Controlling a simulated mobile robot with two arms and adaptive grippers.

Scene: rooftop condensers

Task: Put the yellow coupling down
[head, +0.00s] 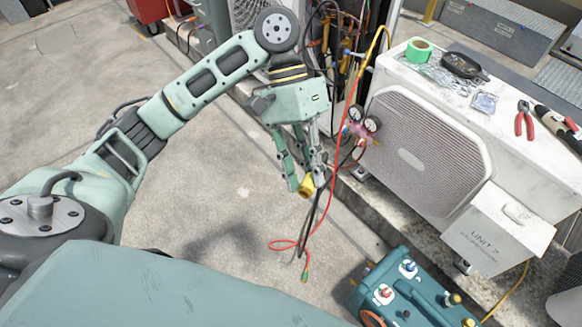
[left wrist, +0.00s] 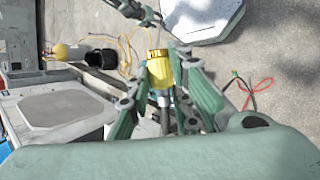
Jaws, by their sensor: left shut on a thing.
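The yellow coupling (head: 306,188) is between the fingertips of my left gripper (head: 305,182) in the head view, held in the air in front of the condenser. In the left wrist view the coupling (left wrist: 159,70) shows as a yellow cylinder with a ridged rim, gripped by the green fingers (left wrist: 170,80). A dark hose hangs close by it in the head view; I cannot tell whether it is joined to the coupling.
A white condenser unit (head: 430,150) stands at the right, with green tape (head: 419,49), red-handled pliers (head: 525,121) and other tools on top. A gauge set (head: 361,122) with a red hose (head: 321,190) hangs beside it. A teal machine (head: 412,290) stands below. The concrete floor (head: 215,180) at left is clear.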

